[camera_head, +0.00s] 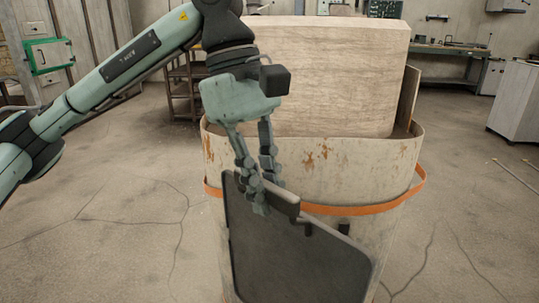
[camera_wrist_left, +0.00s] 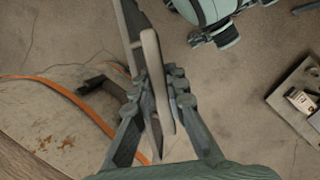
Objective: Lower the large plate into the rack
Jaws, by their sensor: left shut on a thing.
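The large plate (camera_head: 296,255) is a dark grey slab with rounded corners, hanging upright and slightly tilted in front of a pale drum. My left gripper (camera_head: 262,200) is shut on its top edge, fingers pointing down. In the left wrist view the plate (camera_wrist_left: 157,80) shows nearly edge-on between the fingertips of the gripper (camera_wrist_left: 158,88). The plate's lower edge runs out of the head view. I cannot make out a rack for certain; a small dark bracket (camera_head: 343,229) shows on the drum beside the plate. My right gripper is not seen.
The rust-stained drum (camera_head: 365,160) with an orange band (camera_head: 350,210) stands right behind the plate. A big pale block (camera_head: 325,75) rises from it. A trolley or tray with small items (camera_wrist_left: 300,98) is at the right of the wrist view. The cracked floor is open on both sides.

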